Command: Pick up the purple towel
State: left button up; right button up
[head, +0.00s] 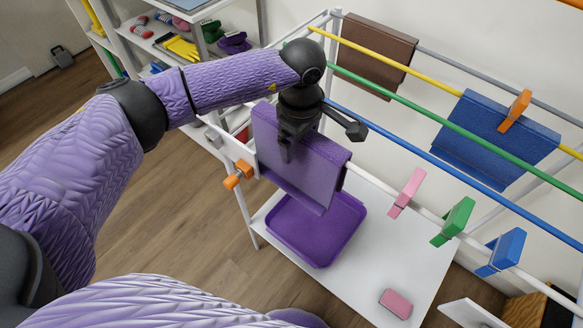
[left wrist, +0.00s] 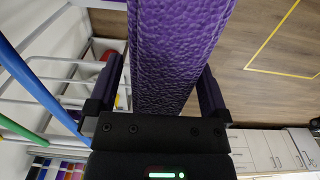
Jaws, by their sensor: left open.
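The purple towel (head: 310,172) hangs folded over the white front rod of the rack in the head view. My left gripper (head: 286,150) is at the towel from above, covering part of its upper left. In the left wrist view the towel (left wrist: 170,45) runs between the two fingers of my left gripper (left wrist: 158,90). The fingers stand apart, with a gap visible on each side of the towel. The fingertips are partly hidden in the head view. My right gripper is in neither view.
A purple tray (head: 340,222) sits on the white shelf below the towel. Orange (head: 238,174), pink (head: 407,193), green (head: 453,221) and blue (head: 502,252) clips are on the rack. Brown (head: 376,52) and blue (head: 490,140) towels hang behind. Yellow, green and blue rods cross nearby.

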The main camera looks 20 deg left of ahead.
pick_arm(q)
jog(key=shift+r, duration=0.1)
jog(key=c, duration=1.1)
jog(key=shift+o, duration=0.2)
notch_tip(320, 180, up, 18)
jog(key=p, duration=0.2)
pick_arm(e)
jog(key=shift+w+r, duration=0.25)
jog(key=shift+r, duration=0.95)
pick_arm(q)
notch_tip(320, 180, up, 35)
jog(key=p, duration=3.1)
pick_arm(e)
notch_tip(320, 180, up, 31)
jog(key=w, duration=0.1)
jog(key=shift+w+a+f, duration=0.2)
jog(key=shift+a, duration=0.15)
pick_arm(q)
jog(key=shift+d, duration=0.1)
